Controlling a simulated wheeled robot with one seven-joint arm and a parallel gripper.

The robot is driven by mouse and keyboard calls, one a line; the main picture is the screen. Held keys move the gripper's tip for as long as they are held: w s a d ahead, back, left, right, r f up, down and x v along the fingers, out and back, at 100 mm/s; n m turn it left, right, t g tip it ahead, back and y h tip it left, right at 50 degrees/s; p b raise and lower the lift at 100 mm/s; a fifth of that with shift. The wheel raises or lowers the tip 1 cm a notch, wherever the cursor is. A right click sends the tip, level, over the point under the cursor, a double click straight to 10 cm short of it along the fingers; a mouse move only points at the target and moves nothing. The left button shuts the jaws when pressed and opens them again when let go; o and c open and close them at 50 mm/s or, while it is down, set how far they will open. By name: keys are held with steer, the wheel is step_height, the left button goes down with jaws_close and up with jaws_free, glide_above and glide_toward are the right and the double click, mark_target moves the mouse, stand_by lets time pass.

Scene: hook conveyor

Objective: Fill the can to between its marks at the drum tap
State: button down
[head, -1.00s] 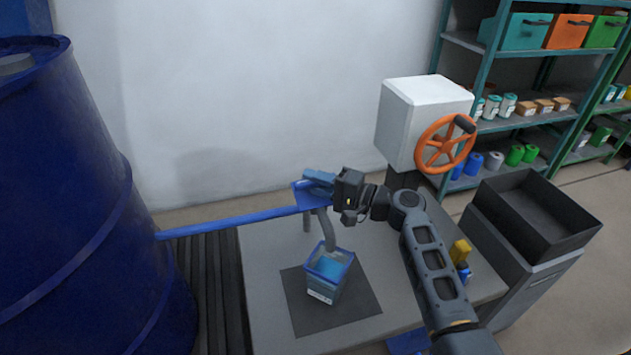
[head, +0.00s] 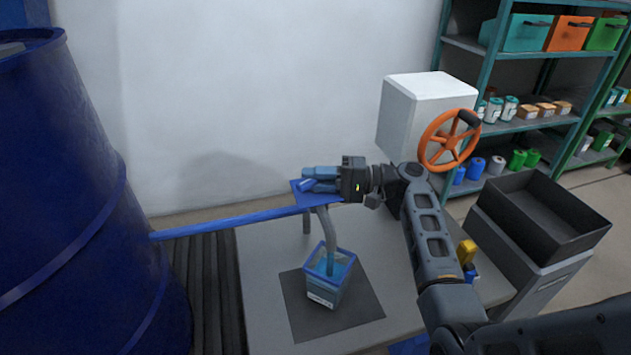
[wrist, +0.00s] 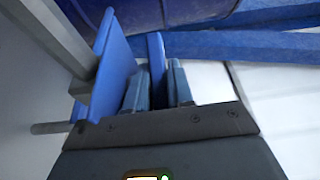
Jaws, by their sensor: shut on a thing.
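The big blue drum (head: 75,190) stands at the left, and a blue pipe runs from it to the tap (head: 297,188). The tap's grey curved spout (head: 324,228) points down into the can (head: 322,290). The can is clear-sided with a blue rim and a white label, and stands upright on a dark mat. Blue liquid shows inside; its level against the marks is too small to read. My gripper (head: 318,181) is at the tap. In the wrist view its fingers (wrist: 156,88) are shut on the blue tap lever (wrist: 156,50), which they partly hide.
The dark mat (head: 365,310) lies on a grey table (head: 262,270). A white box with an orange handwheel (head: 448,140) stands behind my arm. A yellow item (head: 466,252) is at the table's right. A dark open bin (head: 535,210) and shelves (head: 545,70) are further right.

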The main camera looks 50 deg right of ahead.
steer(key=c, duration=1.1)
jaws_free()
steer(key=shift+v, duration=3.95)
